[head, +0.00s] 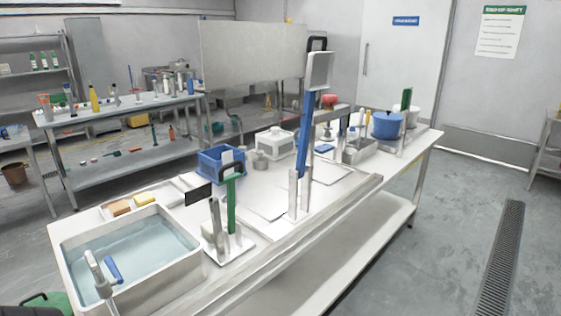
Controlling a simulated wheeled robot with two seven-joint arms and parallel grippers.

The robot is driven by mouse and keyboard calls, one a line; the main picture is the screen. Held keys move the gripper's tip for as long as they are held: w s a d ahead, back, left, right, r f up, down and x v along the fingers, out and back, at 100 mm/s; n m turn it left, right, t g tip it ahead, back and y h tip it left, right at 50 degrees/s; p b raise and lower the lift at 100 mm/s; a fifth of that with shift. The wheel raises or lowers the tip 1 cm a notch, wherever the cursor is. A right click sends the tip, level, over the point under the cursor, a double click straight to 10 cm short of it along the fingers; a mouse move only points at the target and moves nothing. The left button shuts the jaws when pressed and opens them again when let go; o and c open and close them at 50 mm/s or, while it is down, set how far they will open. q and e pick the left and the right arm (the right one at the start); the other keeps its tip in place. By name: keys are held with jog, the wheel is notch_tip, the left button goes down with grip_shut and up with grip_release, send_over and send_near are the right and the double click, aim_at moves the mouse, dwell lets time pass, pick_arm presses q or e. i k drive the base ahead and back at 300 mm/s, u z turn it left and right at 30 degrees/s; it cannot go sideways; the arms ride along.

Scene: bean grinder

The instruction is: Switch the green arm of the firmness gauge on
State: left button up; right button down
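A green upright arm (231,206) with a dark top piece stands on a small white base (232,250) at the near part of the table, just right of the sink; it looks like the firmness gauge. Pale upright posts stand beside it on the same base. The green arm points up. Its switch state is too small to tell. A second, smaller green upright piece (406,99) shows at the table's far right end. Neither of my grippers is in the picture.
A water-filled sink (186,274) with a blue-handled tap (113,270) is at the near left. A tall blue lever (304,135) rises mid-table. A blue crate (208,165), a white machine (275,143) and a blue pot (387,125) stand farther back. The floor at right is clear.

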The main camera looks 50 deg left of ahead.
aim_at(229, 198)
jog(key=i, duration=0.35)
jog(key=u, duration=1.8)
